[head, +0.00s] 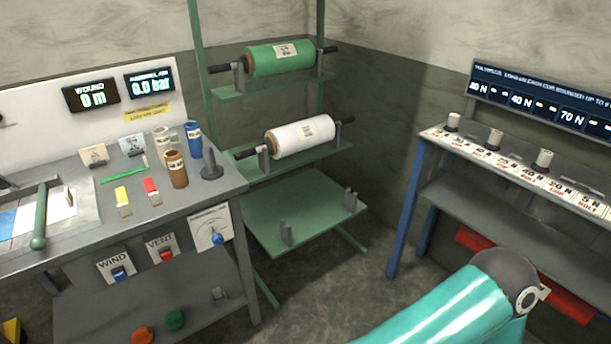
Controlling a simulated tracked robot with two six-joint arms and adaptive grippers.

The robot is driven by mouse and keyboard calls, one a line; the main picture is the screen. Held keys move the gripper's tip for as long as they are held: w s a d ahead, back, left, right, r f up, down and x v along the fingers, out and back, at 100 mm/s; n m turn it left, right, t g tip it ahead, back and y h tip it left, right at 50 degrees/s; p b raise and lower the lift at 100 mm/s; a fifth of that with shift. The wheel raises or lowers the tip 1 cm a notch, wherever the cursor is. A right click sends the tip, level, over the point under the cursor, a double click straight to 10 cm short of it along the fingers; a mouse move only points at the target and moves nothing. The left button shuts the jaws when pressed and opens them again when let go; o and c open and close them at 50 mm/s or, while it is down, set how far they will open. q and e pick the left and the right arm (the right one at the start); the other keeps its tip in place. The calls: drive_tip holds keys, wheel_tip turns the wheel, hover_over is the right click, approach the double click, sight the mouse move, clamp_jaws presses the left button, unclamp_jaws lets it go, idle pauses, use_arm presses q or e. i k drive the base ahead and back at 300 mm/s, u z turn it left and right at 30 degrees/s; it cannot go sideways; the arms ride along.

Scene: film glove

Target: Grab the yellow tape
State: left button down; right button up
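A small upright piece with a yellow top and a pale lower part (122,200) stands on the grey workbench (195,198) at the left. It is the likeliest match for the yellow tape, but it is too small to tell for sure. A similar piece with a red top (152,191) stands just to its right. Neither my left gripper nor my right gripper is in view, and nothing is seen touching the yellow piece.
Brown (175,169), white (162,138) and blue (194,138) cylinders stand behind the small pieces. A green strip (123,175) lies nearby. A green rack (285,222) holds a green roll (280,58) and a white roll (300,136). Weights stand on the right bench (435,190).

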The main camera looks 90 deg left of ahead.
sight(123, 206)
drive_tip(key=z, duration=0.7)
drive_tip(key=i, duration=0.2)
drive_tip(key=u, duration=3.5)
drive_tip(key=i, duration=0.3)
drive_tip(key=u, duration=1.85)
drive_tip(key=k, duration=0.55)
drive_tip(key=u, duration=0.4)
drive_tip(key=i, duration=1.6)
drive_tip(key=z, duration=0.4)
